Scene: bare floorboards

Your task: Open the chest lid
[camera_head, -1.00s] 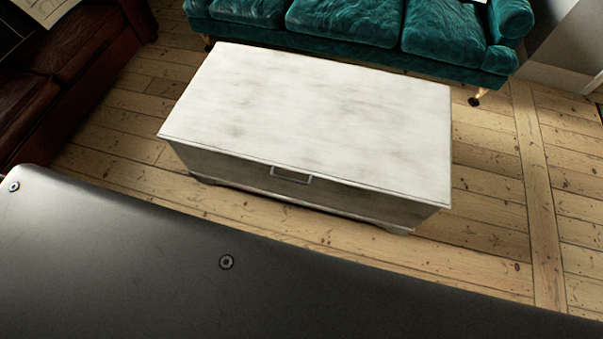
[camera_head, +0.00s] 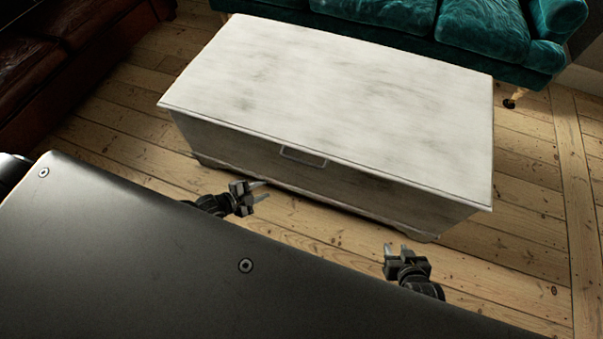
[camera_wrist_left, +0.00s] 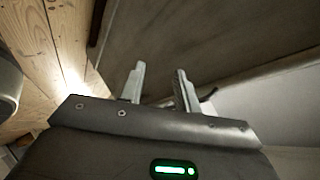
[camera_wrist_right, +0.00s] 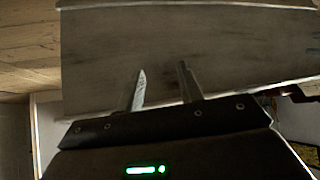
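The white-washed wooden chest (camera_head: 330,185) stands on the floor in front of me in the head view. Its flat lid (camera_head: 330,90) is closed. A small handle (camera_head: 303,157) sits on the upper front face. My left gripper (camera_head: 262,190) is open and empty, low before the left part of the chest front, apart from the handle. My right gripper (camera_head: 397,250) is open and empty, low before the right part of the front. The left wrist view shows its two fingers (camera_wrist_left: 159,82) apart. The right wrist view shows its fingers (camera_wrist_right: 162,80) apart, facing the chest front (camera_wrist_right: 180,50).
A teal sofa (camera_head: 470,30) stands close behind the chest. A dark brown leather sofa (camera_head: 75,50) is at the left. Bare floorboards (camera_head: 535,230) lie free to the right of the chest.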

